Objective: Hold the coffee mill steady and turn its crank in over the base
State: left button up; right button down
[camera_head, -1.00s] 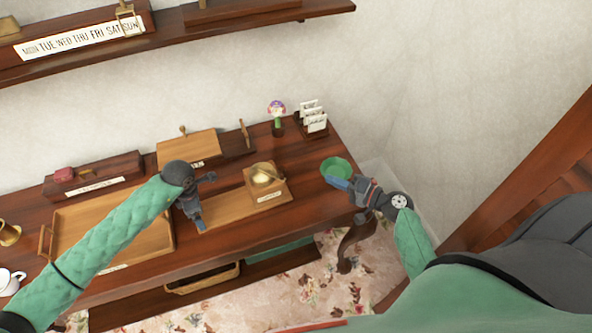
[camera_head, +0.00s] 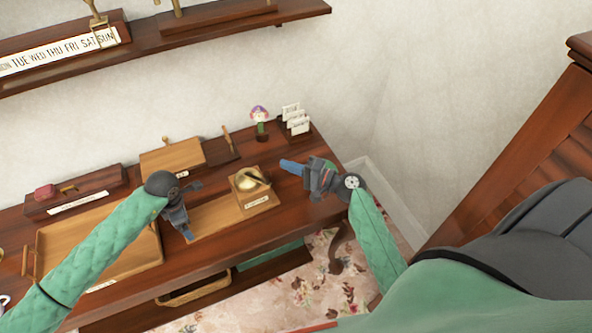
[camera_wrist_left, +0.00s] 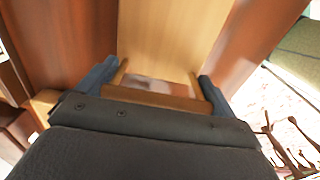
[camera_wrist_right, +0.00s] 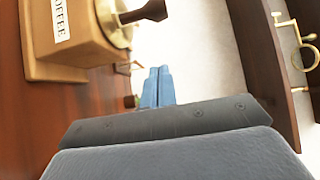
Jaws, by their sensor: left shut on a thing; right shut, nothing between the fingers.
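The coffee mill (camera_head: 253,201) is a light wooden box with a label and a brass dome. Its crank (camera_head: 259,180) has a dark knob. In the right wrist view the mill (camera_wrist_right: 66,38) is at upper left, with the crank (camera_wrist_right: 140,14) reaching right from the dome. A light wooden board (camera_head: 215,217) runs left from the mill. My left gripper (camera_head: 188,236) is shut on the board's left end; the left wrist view shows a wooden bar (camera_wrist_left: 155,98) between its fingers. My right gripper (camera_head: 287,165) is shut and empty, right of the mill and apart from it.
A flower figure (camera_head: 260,123) and a card holder (camera_head: 294,120) stand behind the mill. A green bowl (camera_head: 330,165) is mostly hidden behind my right gripper. A large wooden tray (camera_head: 150,240) lies left. A shelf (camera_head: 230,22) hangs above.

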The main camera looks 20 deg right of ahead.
jog(key=a, duration=0.1)
jog(key=s+a, duration=0.2)
jog(key=shift+a, duration=0.25)
dwell(0.4)
jog(key=shift+s+a+m+t+h, duration=0.25)
jog(key=shift+m+t+h, duration=0.05)
jog(key=shift+h, duration=0.1)
jog(key=shift+s+a, duration=0.1)
jog(key=s+a+m+t+h, duration=0.3)
jog(key=a+m+h, duration=0.1)
jog(key=a, duration=0.7)
jog(key=shift+h, duration=0.7)
